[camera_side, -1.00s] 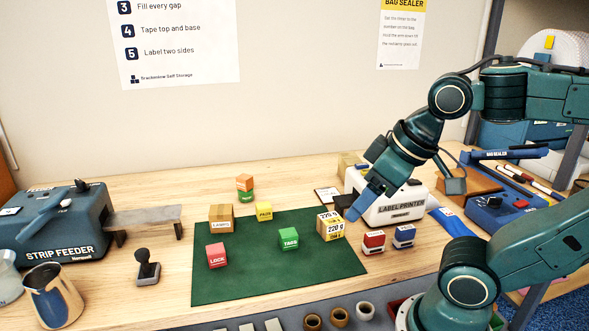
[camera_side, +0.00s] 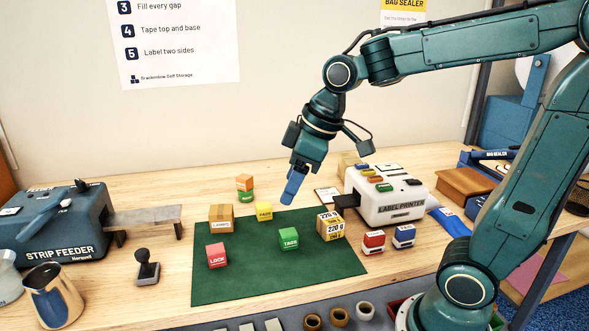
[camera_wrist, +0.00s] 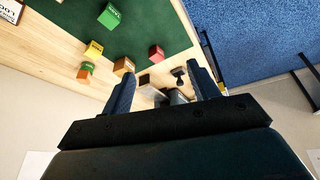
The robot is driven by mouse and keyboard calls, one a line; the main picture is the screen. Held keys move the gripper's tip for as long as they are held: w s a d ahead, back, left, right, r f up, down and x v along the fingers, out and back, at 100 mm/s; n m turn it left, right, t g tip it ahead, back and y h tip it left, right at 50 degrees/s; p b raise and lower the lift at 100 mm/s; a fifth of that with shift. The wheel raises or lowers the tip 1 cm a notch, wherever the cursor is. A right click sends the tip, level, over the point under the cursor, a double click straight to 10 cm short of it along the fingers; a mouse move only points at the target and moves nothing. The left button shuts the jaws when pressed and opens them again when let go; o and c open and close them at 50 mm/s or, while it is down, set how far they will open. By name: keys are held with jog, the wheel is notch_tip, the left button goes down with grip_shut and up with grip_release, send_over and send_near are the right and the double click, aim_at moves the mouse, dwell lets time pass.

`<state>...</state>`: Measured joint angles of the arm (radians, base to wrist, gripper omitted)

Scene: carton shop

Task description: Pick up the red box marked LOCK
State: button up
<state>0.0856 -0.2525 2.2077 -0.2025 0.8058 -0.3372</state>
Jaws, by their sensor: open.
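The red box marked LOCK (camera_side: 217,255) sits at the left front of the green mat (camera_side: 270,280). It also shows in the wrist view (camera_wrist: 156,52), beyond the fingertips and near the mat's edge. My gripper (camera_side: 292,190) hangs above the back of the mat, to the right of the red box and well above it, with its fingers pointing down. In the wrist view its two fingers (camera_wrist: 160,85) stand wide apart with nothing between them held. The red box is clear of the gripper and uncovered.
An orange box on a green one (camera_side: 245,188) stands behind. The label printer (camera_side: 390,200) is at right.

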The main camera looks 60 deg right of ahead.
jog(key=w+f+n+g+y, duration=0.1)
jog(key=w+f+n, duration=0.25)
jog(key=w, duration=0.55)
jog(key=n+y, duration=0.1)
jog(key=n, duration=0.1)
send_near(216, 249)
jog(key=shift+g, duration=0.3)
jog(key=shift+x, duration=2.7)
jog(key=shift+w+d, duration=0.2)
jog(key=shift+x, duration=2.55)
jog(key=shift+w+a, duration=0.1)
jog(key=shift+a, duration=0.1)
jog(key=shift+r, duration=0.1)
jog(key=c, duration=1.1)
jog(key=shift+r, duration=0.1)
notch_tip(216, 249, up, 20)
jog(key=shift+f, duration=0.1)
